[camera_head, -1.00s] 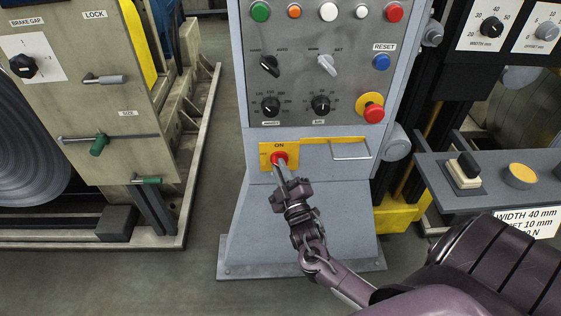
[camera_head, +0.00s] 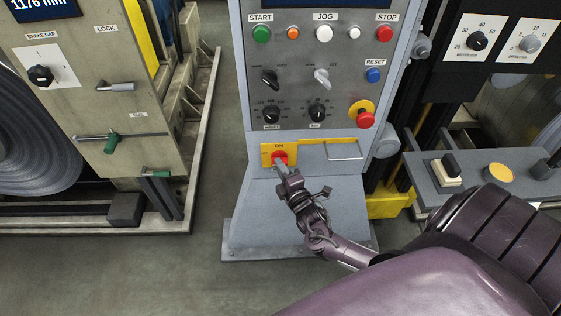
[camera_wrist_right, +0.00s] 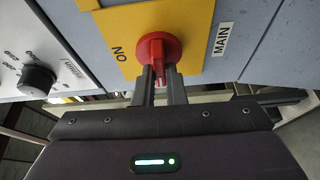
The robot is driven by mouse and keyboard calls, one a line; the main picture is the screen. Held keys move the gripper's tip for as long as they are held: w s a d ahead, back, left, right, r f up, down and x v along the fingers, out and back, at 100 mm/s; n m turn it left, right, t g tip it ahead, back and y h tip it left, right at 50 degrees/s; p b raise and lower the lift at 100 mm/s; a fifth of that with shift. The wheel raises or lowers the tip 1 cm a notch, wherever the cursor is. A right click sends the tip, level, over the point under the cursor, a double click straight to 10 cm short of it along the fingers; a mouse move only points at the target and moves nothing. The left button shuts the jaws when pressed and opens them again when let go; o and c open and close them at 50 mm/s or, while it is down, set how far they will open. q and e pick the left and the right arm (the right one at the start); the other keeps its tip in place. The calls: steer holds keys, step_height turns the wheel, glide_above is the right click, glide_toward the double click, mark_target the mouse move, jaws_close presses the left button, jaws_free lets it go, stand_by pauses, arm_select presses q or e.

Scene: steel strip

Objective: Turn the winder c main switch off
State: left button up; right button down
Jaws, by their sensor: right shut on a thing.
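The red main switch knob (camera_head: 280,157) sits on a yellow plate (camera_head: 306,145) low on the grey control cabinet, under the word ON. In the right wrist view the red knob (camera_wrist_right: 158,57) sits on the yellow plate (camera_wrist_right: 190,25), between the words ON and MAIN. My right gripper (camera_head: 282,168) reaches up to the knob from below, with its two fingers (camera_wrist_right: 160,82) closed on the knob's grip part. The fingers hide part of the knob. My left gripper is not in view.
A red emergency button (camera_head: 365,120) sticks out above right of the switch. A panel with green levers (camera_head: 112,143) stands to the left. A ledge with a switch and yellow button (camera_head: 499,172) is at right.

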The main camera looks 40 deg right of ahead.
steer(key=shift+n, duration=0.3)
steer(key=c, duration=1.5)
jaws_free()
steer(key=s, duration=0.5)
steer(key=s+a, duration=0.1)
steer(key=s, duration=0.1)
steer(key=shift+s+a, duration=0.1)
steer(key=shift+s, duration=0.3)
